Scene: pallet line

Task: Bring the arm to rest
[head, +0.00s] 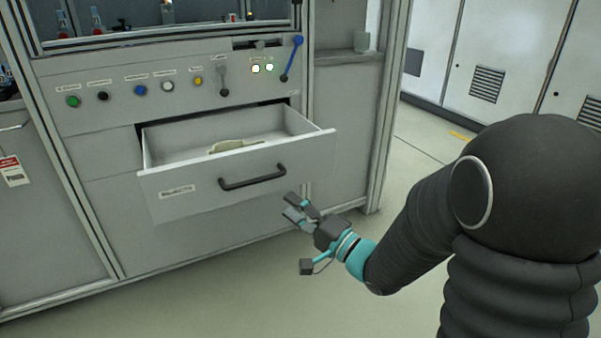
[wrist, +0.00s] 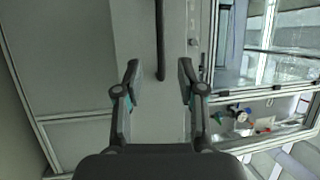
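My gripper (head: 292,207) is in front of the cabinet, just below and to the right of the dark handle (head: 252,179) of a pulled-out grey drawer (head: 225,197). In the wrist view my gripper (wrist: 159,76) has its two fingers spread wide, with nothing held. The dark handle (wrist: 160,40) ends in the picture between the fingertips; in the head view the gripper is apart from it. My arm reaches in from the right.
A pale object (head: 232,146) lies inside the open drawer. Above it, a panel (head: 180,85) carries coloured buttons, small levers and a blue-handled lever (head: 292,58). Open floor (head: 415,140) lies to the right, before white lockers (head: 500,60).

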